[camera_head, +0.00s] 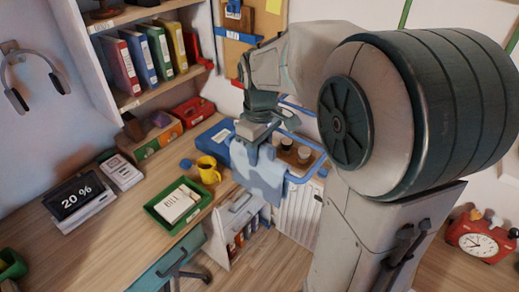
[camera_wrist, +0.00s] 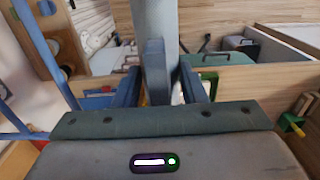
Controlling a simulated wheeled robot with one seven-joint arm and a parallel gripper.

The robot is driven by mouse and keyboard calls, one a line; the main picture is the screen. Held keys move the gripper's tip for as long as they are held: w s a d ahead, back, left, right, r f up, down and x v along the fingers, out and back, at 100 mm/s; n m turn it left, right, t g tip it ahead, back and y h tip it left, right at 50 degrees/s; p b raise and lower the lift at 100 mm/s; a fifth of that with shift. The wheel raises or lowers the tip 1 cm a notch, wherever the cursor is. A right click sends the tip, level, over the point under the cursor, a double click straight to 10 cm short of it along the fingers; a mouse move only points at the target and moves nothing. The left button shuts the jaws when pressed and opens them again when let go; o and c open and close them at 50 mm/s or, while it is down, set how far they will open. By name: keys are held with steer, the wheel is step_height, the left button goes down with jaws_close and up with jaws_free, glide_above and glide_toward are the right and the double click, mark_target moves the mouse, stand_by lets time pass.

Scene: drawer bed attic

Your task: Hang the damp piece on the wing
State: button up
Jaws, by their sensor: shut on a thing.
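A light blue cloth (camera_head: 259,178) hangs from my gripper (camera_head: 254,148), above the floor at the desk's right end. In the wrist view my gripper (camera_wrist: 160,82) has its two dark blue fingers on either side of the grey-blue cloth (camera_wrist: 162,32). A blue rail frame (camera_head: 318,172) shows just behind and right of the cloth, over a white slatted panel (camera_head: 299,212). Blue bars (camera_wrist: 45,60) also show at the left of the wrist view; they may be the wing. I cannot tell whether the cloth touches the rail, and my arm hides part of the frame.
A white file holder (camera_head: 236,226) stands below the cloth.

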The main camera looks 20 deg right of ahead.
steer(key=o, duration=1.3)
step_height(320, 180, up, 13)
steer(key=shift+f, duration=0.1)
steer(key=s+f+m+t, duration=0.1)
steer(key=s+f+m, duration=0.1)
steer(key=s+f, duration=0.2)
steer(key=s+f+m+t, duration=0.1)
steer(key=s+f+m, duration=0.1)
steer(key=s+f, duration=0.2)
steer(key=s+f+m+t, duration=0.1)
steer(key=s+f+m, duration=0.2)
steer(key=s+f, duration=0.2)
steer(key=shift+s+f, duration=0.1)
steer(key=shift+s, duration=0.6)
